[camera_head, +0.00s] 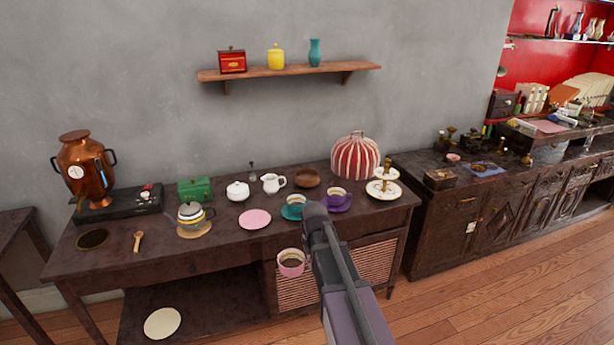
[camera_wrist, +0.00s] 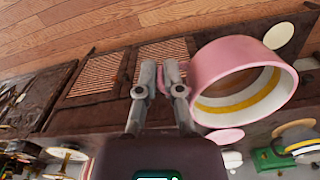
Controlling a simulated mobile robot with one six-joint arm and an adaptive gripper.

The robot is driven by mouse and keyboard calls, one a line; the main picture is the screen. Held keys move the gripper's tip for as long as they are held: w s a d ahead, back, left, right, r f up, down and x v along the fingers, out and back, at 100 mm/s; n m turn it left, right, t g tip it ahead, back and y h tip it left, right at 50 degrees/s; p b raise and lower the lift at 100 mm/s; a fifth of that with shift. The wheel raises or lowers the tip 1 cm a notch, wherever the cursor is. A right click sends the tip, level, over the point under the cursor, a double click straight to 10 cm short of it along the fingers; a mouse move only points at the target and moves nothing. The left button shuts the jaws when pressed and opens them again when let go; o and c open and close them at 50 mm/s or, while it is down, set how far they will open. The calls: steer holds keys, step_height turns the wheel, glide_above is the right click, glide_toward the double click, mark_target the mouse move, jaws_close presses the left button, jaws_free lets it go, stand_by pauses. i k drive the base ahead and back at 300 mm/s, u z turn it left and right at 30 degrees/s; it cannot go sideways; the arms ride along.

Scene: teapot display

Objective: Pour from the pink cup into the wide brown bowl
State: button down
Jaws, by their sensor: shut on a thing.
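The pink cup (camera_head: 291,262) hangs in the air in front of the table's front edge, looking about upright, with brown content inside. In the wrist view the pink cup (camera_wrist: 205,75) is large at the right, showing a white inside with a yellow band. My gripper (camera_wrist: 171,82) is shut on its handle; in the head view my arm hides most of the fingers. The wide brown bowl (camera_head: 307,178) stands at the back of the table, left of the striped cosy, apart from the cup. I cannot make it out in the wrist view.
On the dark table (camera_head: 125,265), a teal cup (camera_head: 292,212) and a purple cup (camera_head: 338,207) stand between the front edge and the bowl. A white jug (camera_head: 273,183) is left of the bowl, a striped cosy (camera_head: 355,155) and a tiered stand (camera_head: 384,190) right.

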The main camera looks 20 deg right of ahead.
mark_target(304, 178)
steer(key=u, duration=0.05)
steer(key=i, duration=1)
steer(key=z, duration=0.05)
